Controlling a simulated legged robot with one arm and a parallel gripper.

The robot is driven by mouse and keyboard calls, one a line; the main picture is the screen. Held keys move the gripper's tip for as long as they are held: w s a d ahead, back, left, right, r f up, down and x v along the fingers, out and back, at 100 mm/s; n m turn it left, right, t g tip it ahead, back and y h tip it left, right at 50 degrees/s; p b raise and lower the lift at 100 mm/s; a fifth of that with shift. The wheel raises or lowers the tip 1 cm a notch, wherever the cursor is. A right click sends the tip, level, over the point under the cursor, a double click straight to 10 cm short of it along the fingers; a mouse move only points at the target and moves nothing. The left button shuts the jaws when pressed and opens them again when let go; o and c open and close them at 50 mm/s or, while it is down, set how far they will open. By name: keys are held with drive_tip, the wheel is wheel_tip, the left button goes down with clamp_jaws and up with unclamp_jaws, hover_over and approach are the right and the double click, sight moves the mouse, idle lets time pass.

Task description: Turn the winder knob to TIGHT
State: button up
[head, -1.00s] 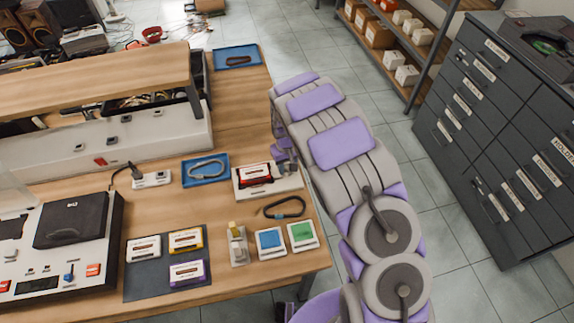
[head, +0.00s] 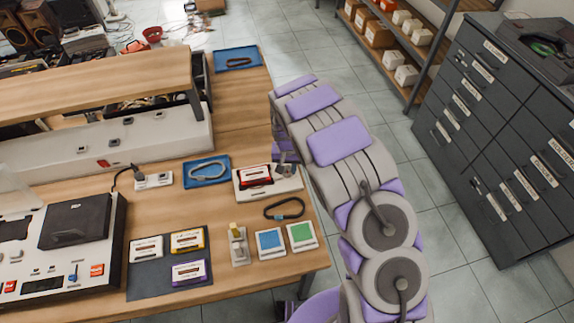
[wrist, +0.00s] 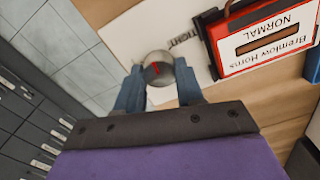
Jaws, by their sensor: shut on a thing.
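The winder (head: 290,184) is a white plate at the table's right edge, with a red-framed cassette (head: 256,175) on it. In the wrist view the cassette (wrist: 262,40) carries a label reading "Bremlow Horns" and "NORMAL", upside down. The winder knob (wrist: 158,68) is round and grey with a red pointer mark. The word TIGHT is printed on the plate just up and right of the knob. My gripper (wrist: 158,88) is shut on the knob, a blue-grey finger on each side. In the head view my gripper (head: 286,168) hides the knob.
A dark cable loop (head: 284,209), a blue card (head: 270,242) and a green card (head: 301,235) lie nearby on the table. A blue tray (head: 207,170) holds a grey cable. A dark drawer cabinet (head: 500,130) stands right, across open tiled floor.

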drive_tip(key=m, duration=0.5)
drive_tip(key=shift+m+p, duration=0.3)
drive_tip(key=m, duration=0.4)
drive_tip(key=shift+m, duration=0.4)
drive_tip(key=shift+r, duration=0.1)
drive_tip(key=o, duration=1)
drive_tip(key=shift+a, duration=0.1)
drive_tip(key=shift+o, duration=0.2)
drive_tip(key=shift+r, duration=0.35)
wheel_tip(320, 180, up, 16)
drive_tip(key=p, duration=0.2)
drive_tip(key=shift+r, duration=0.2)
